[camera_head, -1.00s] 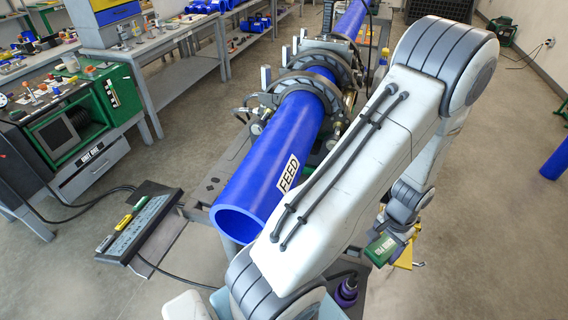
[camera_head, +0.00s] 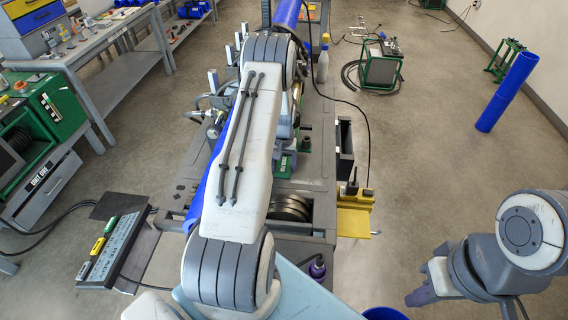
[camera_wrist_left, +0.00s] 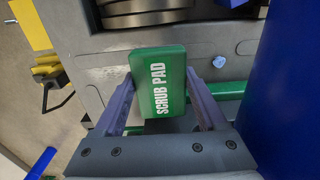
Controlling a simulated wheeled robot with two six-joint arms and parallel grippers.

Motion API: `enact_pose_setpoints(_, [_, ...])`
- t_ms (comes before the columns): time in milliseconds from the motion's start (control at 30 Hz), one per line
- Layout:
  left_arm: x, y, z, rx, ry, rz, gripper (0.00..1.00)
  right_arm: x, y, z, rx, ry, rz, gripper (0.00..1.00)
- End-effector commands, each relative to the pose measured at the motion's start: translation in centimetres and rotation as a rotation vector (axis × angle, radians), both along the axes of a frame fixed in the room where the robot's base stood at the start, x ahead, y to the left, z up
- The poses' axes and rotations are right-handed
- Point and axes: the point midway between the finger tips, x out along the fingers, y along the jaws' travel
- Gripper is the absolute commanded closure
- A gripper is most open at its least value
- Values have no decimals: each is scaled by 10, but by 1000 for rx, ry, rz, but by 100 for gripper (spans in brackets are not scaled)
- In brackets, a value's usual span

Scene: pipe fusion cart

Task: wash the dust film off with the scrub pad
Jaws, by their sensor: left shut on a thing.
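The green scrub pad (camera_wrist_left: 162,82), with white lettering, shows in the left wrist view. My left gripper (camera_wrist_left: 160,79) is shut on it, with one purple-grey finger on each side. In the head view my left arm hides most of this gripper. The blue pipe (camera_head: 205,185) is largely covered by my left arm; a blue surface (camera_wrist_left: 290,80) fills the right of the wrist view. A pale, mottled patch (camera_wrist_left: 106,76) shows on the grey cart beside the pad; I cannot tell if it is dust film. My right gripper (camera_head: 420,296) is low at the right, its opening unclear.
A yellow bracket (camera_head: 355,218) and a dark upright box (camera_head: 344,145) are on the cart's right side. A control panel (camera_head: 112,248) lies at lower left. A green-framed machine (camera_head: 380,66) stands behind. Open floor lies right of the cart.

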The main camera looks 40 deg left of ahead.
Motion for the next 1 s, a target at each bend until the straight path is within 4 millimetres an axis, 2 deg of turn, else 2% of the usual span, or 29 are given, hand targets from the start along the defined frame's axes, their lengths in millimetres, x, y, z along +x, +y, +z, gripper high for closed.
enact_pose_setpoints(533, [0,-1,-52,0,0,-2,71,0,0,-31,0,0,-5,100])
enact_pose_setpoints(1000, [0,-1,-57,1,-1,-2,71,0,0,-33,0,1,-6,100])
